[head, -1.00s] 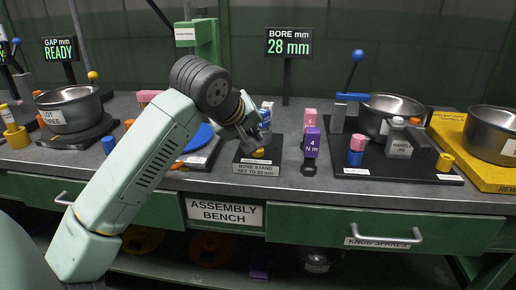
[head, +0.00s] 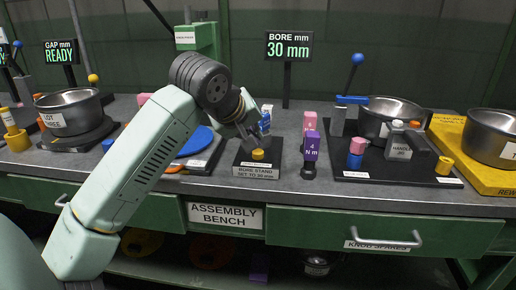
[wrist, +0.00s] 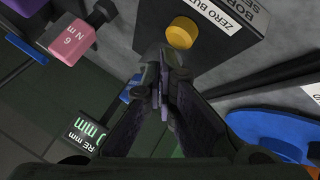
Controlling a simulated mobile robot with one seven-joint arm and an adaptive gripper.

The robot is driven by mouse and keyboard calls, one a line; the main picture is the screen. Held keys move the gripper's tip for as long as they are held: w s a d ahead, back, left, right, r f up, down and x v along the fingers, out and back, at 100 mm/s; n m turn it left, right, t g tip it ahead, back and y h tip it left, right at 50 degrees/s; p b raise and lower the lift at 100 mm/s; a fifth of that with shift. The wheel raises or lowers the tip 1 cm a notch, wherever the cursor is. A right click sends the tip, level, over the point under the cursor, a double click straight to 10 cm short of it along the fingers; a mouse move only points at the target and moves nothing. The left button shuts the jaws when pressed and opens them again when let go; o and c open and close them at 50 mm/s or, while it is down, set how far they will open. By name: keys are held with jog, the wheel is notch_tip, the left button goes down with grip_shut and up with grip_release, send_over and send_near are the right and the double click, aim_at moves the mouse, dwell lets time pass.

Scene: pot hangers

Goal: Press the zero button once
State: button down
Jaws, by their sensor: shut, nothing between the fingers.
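The yellow zero button (head: 258,154) sits on top of the black bore stand (head: 243,160) on the bench. In the wrist view the round yellow button (wrist: 181,31) shows beside the partly cut-off "ZERO BU" label (wrist: 212,14). My gripper (head: 261,141) is shut and empty, just above and behind the button in the head view. In the wrist view its fingertips (wrist: 164,62) are close below the button, with a small gap in the picture. The bore display (head: 289,45) reads 30 mm.
A purple "4 N m" block (head: 311,147) and a pink block (head: 309,120) stand right of the stand. A blue disc (head: 196,141) lies to the left. A black board with a metal pot (head: 390,112) and levers is further right.

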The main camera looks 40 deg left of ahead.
jog(key=shift+r, duration=0.25)
jog(key=shift+r+p, duration=1.55)
jog(key=shift+r, duration=0.9)
